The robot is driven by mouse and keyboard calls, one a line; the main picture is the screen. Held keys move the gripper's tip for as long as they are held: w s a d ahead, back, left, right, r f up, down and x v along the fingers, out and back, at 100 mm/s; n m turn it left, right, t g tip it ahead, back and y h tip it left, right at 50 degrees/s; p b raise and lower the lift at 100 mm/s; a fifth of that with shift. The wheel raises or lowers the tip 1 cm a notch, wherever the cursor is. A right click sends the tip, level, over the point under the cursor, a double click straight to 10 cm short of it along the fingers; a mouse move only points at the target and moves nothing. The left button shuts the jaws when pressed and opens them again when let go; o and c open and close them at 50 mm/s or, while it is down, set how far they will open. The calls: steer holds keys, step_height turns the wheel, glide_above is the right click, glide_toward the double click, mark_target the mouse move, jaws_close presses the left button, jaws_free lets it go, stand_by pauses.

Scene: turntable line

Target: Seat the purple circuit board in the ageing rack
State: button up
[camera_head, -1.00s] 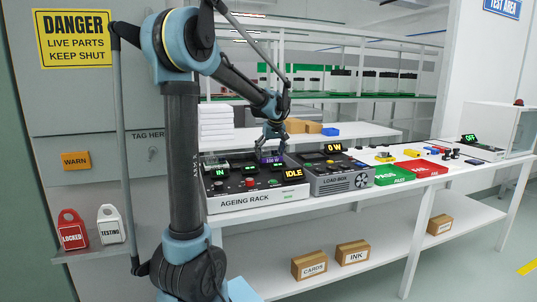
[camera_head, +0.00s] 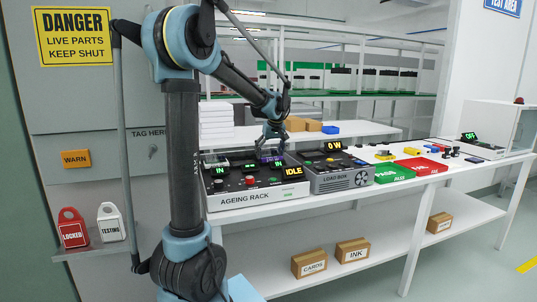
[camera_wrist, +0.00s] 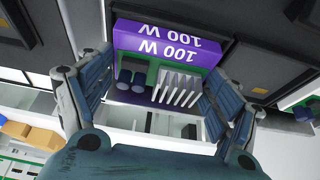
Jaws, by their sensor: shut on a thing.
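The purple circuit board (camera_head: 270,158), marked 100 W, is at the back middle of the ageing rack (camera_head: 248,202). In the wrist view the board (camera_wrist: 168,42) shows its purple face, a green part, dark cylinders and white fins. My gripper (camera_head: 271,150) is above the rack, its fingers shut on the board's two sides. The board looks low at the rack's top; its lower edge and its slot are hidden. A green IN shows at the rack's left, and another small green display, seemingly also IN, shows beside the board. A yellow display reads IDLE.
The load box (camera_head: 345,184), reading 0 W, stands close to the rack's right. Beyond it are a green PASS tray (camera_head: 395,175) and a red FAIL tray (camera_head: 428,166). White stacked boxes (camera_head: 216,124) stand behind. Cartons marked CARDS (camera_head: 309,263) and INK (camera_head: 352,250) sit on the lower shelf.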

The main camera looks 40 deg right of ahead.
stand_by(0.3)
steer(key=o, duration=1.1)
steer(key=v, duration=1.2)
steer(key=shift+f, duration=0.1)
